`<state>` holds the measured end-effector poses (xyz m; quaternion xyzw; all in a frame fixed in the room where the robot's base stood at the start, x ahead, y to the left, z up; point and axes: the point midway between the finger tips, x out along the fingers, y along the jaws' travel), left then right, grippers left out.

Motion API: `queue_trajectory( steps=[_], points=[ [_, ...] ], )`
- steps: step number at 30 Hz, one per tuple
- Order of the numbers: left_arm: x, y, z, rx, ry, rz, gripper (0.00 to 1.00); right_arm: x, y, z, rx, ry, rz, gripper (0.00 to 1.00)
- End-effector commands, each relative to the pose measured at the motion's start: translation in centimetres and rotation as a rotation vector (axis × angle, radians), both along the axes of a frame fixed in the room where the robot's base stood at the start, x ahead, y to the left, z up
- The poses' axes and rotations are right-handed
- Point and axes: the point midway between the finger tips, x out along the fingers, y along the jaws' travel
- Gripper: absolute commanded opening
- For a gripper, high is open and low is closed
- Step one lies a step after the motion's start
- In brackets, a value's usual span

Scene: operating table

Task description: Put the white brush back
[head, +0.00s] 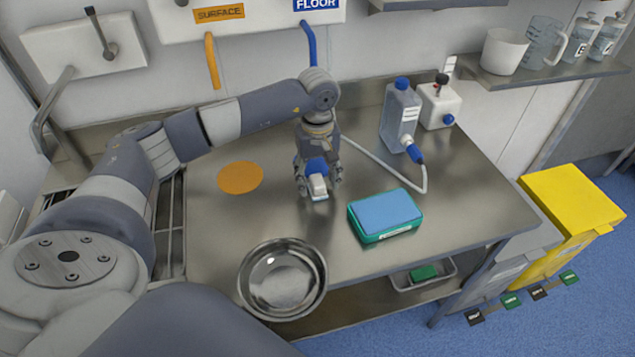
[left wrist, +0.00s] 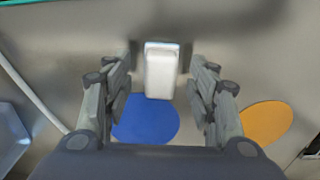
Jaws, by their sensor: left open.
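The white brush (head: 319,187) is a small pale block on the steel table, at the edge of a blue disc (head: 315,165). In the left wrist view the white brush (left wrist: 161,72) lies between my fingers and overlaps the blue disc (left wrist: 147,122). My left gripper (head: 320,184) points down over the brush. Its fingers are open on both sides of it, with gaps showing in the left wrist view (left wrist: 163,62). The brush's underside is hidden. My right gripper is out of view.
An orange disc (head: 240,177) lies left, a steel bowl (head: 283,280) in front, a teal box with blue top (head: 386,214) right. A bottle (head: 401,115) with a hose stands behind. Orange (head: 212,60) and blue (head: 309,42) hooks hang under SURFACE and FLOOR labels.

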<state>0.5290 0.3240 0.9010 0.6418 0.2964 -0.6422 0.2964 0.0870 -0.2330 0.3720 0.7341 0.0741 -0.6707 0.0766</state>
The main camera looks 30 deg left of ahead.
Motion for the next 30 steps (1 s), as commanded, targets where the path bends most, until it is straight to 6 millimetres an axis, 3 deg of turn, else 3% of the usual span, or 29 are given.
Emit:
queue_trajectory(
  steps=[9, 15, 30],
  points=[
    [0.1, 0.0, 6.8, 0.0, -0.005, -0.001, 0.53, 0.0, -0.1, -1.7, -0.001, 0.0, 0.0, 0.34],
    [0.0, 0.0, 9.6, -0.001, -0.001, -0.002, 0.53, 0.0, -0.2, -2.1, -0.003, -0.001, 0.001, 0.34],
    [0.0, 0.0, 10.9, 0.0, 0.0, -0.001, 0.53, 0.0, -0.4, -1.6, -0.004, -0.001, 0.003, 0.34]
  ],
)
